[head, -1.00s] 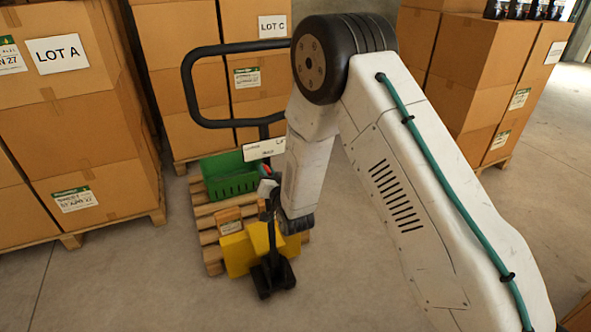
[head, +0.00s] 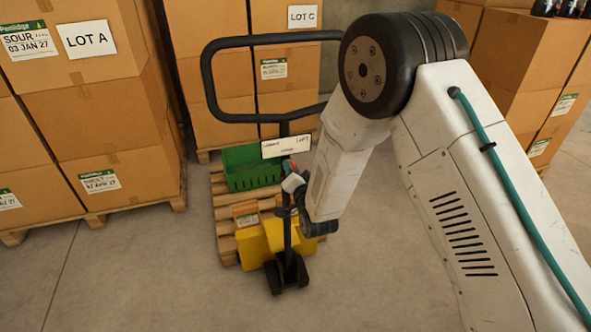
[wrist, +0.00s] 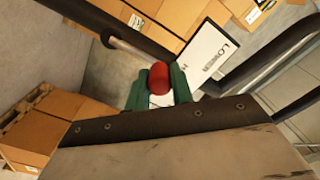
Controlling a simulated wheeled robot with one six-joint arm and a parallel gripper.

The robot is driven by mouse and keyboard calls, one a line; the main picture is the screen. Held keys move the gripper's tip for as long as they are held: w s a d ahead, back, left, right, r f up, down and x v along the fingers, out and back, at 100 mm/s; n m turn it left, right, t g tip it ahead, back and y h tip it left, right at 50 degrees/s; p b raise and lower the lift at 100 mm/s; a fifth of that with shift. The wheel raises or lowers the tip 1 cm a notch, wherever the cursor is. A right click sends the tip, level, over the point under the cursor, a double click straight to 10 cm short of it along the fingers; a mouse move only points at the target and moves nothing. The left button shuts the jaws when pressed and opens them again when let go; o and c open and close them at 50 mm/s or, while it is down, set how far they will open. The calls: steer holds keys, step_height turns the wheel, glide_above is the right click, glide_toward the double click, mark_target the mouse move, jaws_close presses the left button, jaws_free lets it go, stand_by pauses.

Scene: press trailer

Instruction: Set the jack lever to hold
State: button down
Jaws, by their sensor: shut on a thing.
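A yellow pallet jack (head: 255,245) stands with its black looped handle (head: 207,85) upright. A white label plate (head: 285,146) is fixed on the handle; it also shows close in the wrist view (wrist: 208,52), with "Lower" partly readable. The jack lever shows as a pale rod with a red knob (wrist: 158,78). My gripper (wrist: 156,92) has green fingers on both sides of the red knob and is shut on it. In the head view my gripper (head: 291,180) is small beside the handle post below the plate. The exact lever position is hard to tell.
A wooden pallet (head: 226,225) with a green crate (head: 250,172) is at the jack. Stacked cartons stand at left (head: 100,125), behind (head: 210,75) and at right (head: 500,75). Concrete floor (head: 130,275) is clear at front left.

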steer(key=c, duration=1.2)
jaws_free()
steer(key=v, duration=0.7)
steer(key=shift+s, duration=0.4)
steer(key=shift+d+f, duration=0.1)
steer(key=shift+d, duration=0.05)
